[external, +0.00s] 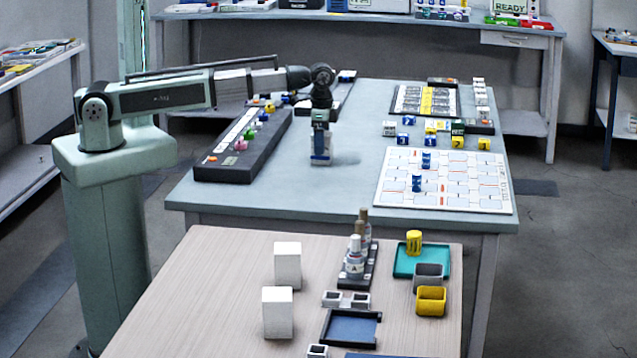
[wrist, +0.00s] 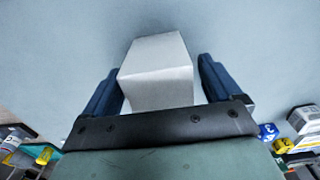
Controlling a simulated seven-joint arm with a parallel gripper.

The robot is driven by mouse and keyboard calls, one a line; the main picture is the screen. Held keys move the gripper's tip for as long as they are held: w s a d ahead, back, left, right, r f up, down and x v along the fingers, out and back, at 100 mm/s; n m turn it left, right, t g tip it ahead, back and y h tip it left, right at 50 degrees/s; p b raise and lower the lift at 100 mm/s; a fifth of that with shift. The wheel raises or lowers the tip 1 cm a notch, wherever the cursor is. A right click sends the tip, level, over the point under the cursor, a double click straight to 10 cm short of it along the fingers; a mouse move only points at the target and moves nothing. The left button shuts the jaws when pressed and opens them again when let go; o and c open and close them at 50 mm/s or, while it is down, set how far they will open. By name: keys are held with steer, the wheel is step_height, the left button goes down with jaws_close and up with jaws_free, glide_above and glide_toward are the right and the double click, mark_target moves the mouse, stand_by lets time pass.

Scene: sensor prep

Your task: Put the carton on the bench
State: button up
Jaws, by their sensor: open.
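A plain white carton (wrist: 158,72) stands on the blue-grey bench (external: 345,190), between the two blue fingers of my gripper (wrist: 160,82) in the wrist view. The fingers are spread, one on each side of the carton, with a visible gap at least on the right. In the external view my gripper (external: 321,150) points straight down, low over the middle of the bench. There the carton is small and largely covered by the fingers.
Two similar white boxes (external: 288,265) (external: 278,312) stand on the wooden table (external: 190,300) in front. A dark rack with coloured pieces (external: 243,145) lies left of my gripper. A white grid board (external: 445,180) and several small blocks lie right. Bench around the carton is clear.

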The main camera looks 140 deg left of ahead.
step_height(320, 180, up, 12)
steer(key=shift+r, duration=0.15)
stand_by(0.7)
